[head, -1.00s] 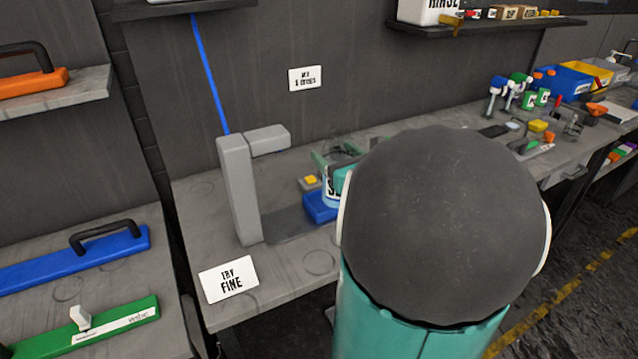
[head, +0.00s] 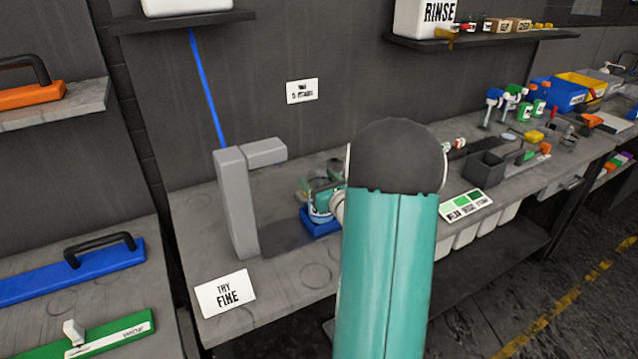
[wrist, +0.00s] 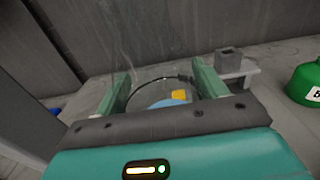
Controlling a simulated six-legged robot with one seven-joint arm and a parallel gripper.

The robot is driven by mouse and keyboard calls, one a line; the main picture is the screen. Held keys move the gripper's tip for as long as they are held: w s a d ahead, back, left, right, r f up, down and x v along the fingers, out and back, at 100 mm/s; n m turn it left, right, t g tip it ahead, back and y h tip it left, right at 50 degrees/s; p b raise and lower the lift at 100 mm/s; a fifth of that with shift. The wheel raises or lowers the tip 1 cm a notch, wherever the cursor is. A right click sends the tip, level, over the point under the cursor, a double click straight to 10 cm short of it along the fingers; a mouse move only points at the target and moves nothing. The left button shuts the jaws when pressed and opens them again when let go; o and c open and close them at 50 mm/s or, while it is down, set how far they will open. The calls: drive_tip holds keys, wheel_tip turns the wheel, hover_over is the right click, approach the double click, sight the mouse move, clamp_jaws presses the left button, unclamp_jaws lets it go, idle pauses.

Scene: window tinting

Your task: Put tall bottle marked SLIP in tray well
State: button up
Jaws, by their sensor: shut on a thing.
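In the head view my gripper (head: 325,190) is at the mid-left of the bench, partly behind my own arm. Its jaws are closed around a clear round vessel, which seems to be the bottle (head: 319,217); no SLIP lettering can be read now. In the wrist view the clear rim of the bottle (wrist: 160,82) shows between the two green fingers of my gripper (wrist: 165,85). The bottle is at or just above a blue block (head: 322,228); contact cannot be told. A dark grey open box (head: 487,166), possibly the tray, stands farther right.
A grey post (head: 237,205) with a side arm stands just left of my gripper. A white TRY FINE card (head: 225,293) is at the bench's front left. A green container (wrist: 308,82) is at the right in the wrist view.

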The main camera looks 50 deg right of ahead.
drive_tip(key=shift+f, duration=0.5)
drive_tip(key=o, duration=1)
drive_tip(key=shift+o, duration=0.2)
